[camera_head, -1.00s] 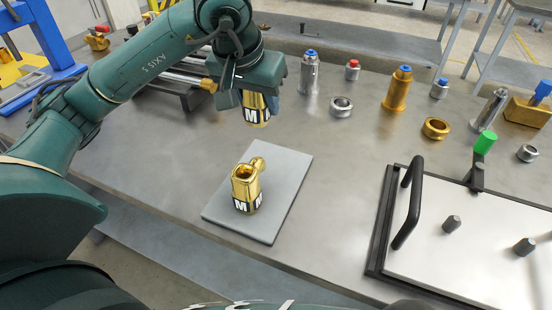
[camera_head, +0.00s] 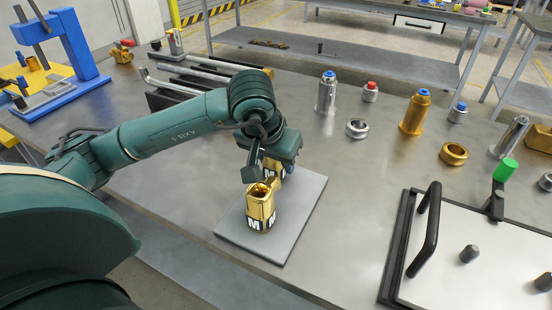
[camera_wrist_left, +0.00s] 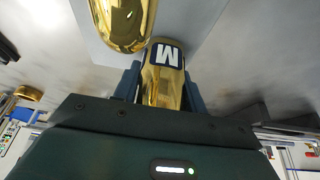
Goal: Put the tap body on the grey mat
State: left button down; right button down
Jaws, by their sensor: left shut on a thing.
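One gold tap body (camera_head: 261,208) with a black-and-white M label stands upright on the grey mat (camera_head: 302,212); it also shows at the top of the left wrist view (camera_wrist_left: 124,22). My left gripper (camera_head: 268,166) is shut on a second gold tap body (camera_head: 273,173), just behind the standing one at the mat's far part. The held body shows between the fingers in the left wrist view (camera_wrist_left: 162,82). In the head view it is partly hidden by a finger and the standing body, so I cannot tell whether it touches the mat. My right gripper is out of view.
A fixture tray (camera_head: 400,250) with a black handle (camera_head: 428,230) lies at the right. Steel and gold fittings, such as a gold cylinder (camera_head: 415,112) and a gold ring (camera_head: 453,154), stand along the back. A blue press (camera_head: 75,48) is at the far left.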

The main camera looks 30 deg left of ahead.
pick_arm(q)
jog(key=shift+r, duration=0.1)
jog(key=c, duration=0.8)
grip_release()
jog(key=shift+f, duration=0.2)
jog(key=shift+r, duration=0.1)
jog(key=shift+r, duration=0.2)
jog(key=v, duration=1.1)
jog(key=shift+s+r+p, duration=0.15)
jog(key=shift+r+p, duration=0.15)
jog(key=shift+r, duration=0.05)
